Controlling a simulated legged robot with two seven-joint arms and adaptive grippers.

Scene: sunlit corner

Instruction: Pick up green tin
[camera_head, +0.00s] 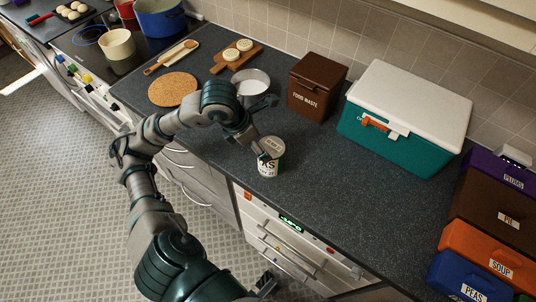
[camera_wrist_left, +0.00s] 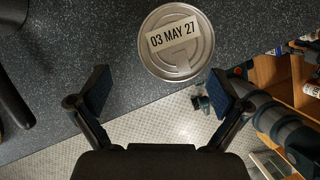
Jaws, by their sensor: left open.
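The tin (camera_head: 268,167) stands upright near the front edge of the dark counter (camera_head: 335,178). It has a pale label with dark letters, a little green at its side and a metal lid. In the left wrist view the tin's round lid (camera_wrist_left: 176,60) reads "03 MAY 27" and lies ahead of the fingers, nearer the right one. My left gripper (camera_wrist_left: 163,90) is open and empty. In the head view my left gripper (camera_head: 265,129) is at the tin, one finger overlapping its top edge; contact is unclear. A dark part low in the head view may be my right gripper (camera_head: 266,284); its jaws are unclear.
A brown food waste bin (camera_head: 316,88) and a teal box with a white lid (camera_head: 404,115) stand behind and right. A bowl (camera_head: 250,83) and a cork mat (camera_head: 172,89) lie behind my left arm. Labelled boxes (camera_head: 480,248) stand at right. Counter right of the tin is clear.

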